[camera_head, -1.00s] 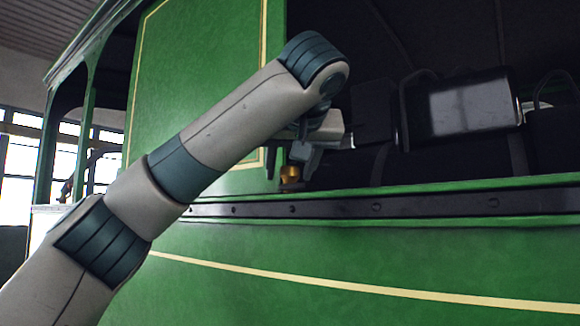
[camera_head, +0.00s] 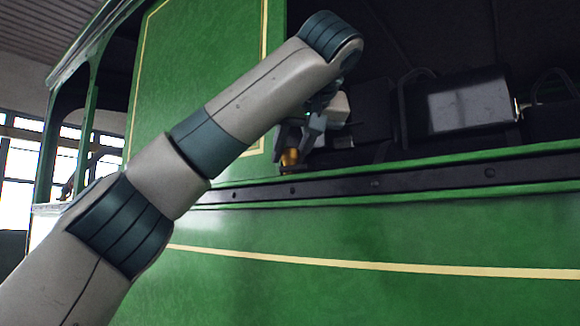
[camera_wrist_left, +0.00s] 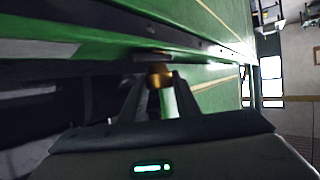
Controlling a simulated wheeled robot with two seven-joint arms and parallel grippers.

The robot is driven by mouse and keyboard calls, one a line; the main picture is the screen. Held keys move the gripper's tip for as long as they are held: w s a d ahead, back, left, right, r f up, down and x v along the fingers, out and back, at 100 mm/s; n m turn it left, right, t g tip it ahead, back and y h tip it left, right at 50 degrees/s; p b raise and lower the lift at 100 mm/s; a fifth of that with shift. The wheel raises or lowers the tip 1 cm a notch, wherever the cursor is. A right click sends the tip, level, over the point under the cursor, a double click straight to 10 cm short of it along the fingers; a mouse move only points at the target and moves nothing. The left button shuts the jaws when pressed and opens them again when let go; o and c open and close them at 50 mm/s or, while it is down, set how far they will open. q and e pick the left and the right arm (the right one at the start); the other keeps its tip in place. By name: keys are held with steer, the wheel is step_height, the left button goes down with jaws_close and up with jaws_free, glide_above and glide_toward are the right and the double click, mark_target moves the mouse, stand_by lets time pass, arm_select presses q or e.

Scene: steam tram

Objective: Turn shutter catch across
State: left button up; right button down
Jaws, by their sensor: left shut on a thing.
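The shutter catch (camera_head: 289,158) is a small brass piece at the lower right corner of the green shutter panel (camera_head: 200,80), just above the dark sill rail. My left gripper (camera_head: 288,150) reaches down to it from above, and its fingers are shut on the catch. In the left wrist view the brass catch (camera_wrist_left: 159,76) sits between the two dark fingertips (camera_wrist_left: 158,90). The fingers hide part of the catch, so its exact angle is hard to tell. My right gripper is not in view.
The dark riveted sill rail (camera_head: 400,183) runs along the green tram side (camera_head: 400,235) below the catch. Dark boxes (camera_head: 470,105) stand inside the opening to the right. Windows (camera_head: 20,160) show at the far left. The space in front of the tram side is clear.

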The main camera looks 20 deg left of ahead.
arm_select(q)
steer(key=shift+f+n+g+y+b, duration=0.15)
steer(key=shift+n+g+y+b, duration=0.3)
steer(key=shift+b, duration=0.65)
steer(key=shift+n+y, duration=0.35)
steer(key=shift+n, duration=0.1)
steer(key=shift+r+n+g+y, duration=0.2)
steer(key=shift+n+g+y, duration=0.2)
steer(key=shift+g, duration=0.05)
steer(key=shift+r+n+g+y, duration=0.1)
steer(key=shift+n+g+y, duration=0.5)
steer(key=shift+n+y, duration=0.15)
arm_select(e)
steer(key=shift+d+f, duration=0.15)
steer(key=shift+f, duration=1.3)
arm_select(q)
steer(key=shift+n+g+y+p, duration=0.45)
steer(key=shift+n+g+p, duration=0.5)
steer(key=shift+g+p, duration=0.1)
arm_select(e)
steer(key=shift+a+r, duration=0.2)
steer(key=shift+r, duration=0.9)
arm_select(q)
steer(key=o, duration=1)
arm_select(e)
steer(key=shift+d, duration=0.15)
